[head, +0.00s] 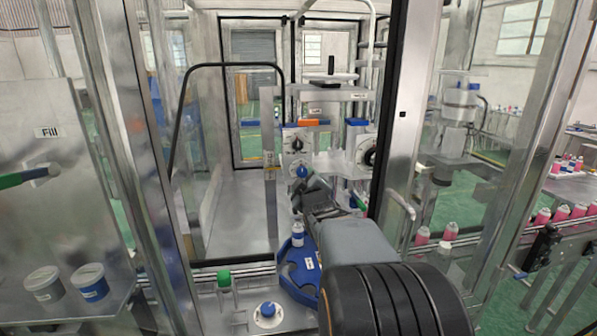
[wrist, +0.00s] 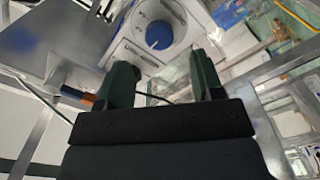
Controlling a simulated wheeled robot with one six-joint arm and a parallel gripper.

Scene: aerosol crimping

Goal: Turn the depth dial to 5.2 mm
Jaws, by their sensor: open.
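In the wrist view a blue dial knob (wrist: 159,35) sits on a round white scale plate (wrist: 128,52) with dark markings and lettering. The text is too small and blurred to read, so I cannot tell the setting or confirm that this is the depth dial. My gripper (wrist: 166,72) is open and empty, its two dark green fingers apart, with the knob beyond the gap and slightly left of its middle. In the head view a blue knob (head: 302,171) shows just beyond the end of my arm, below a black dial (head: 297,143); my fingertips are hard to make out there.
Another black dial (head: 370,156) is at the right of the machine. A blue rotary holder (head: 290,272) with a bottle (head: 298,234) stands below my arm. A blue knob (head: 267,309) and a green button (head: 224,278) are in front. A metal door post (head: 405,120) stands close at right.

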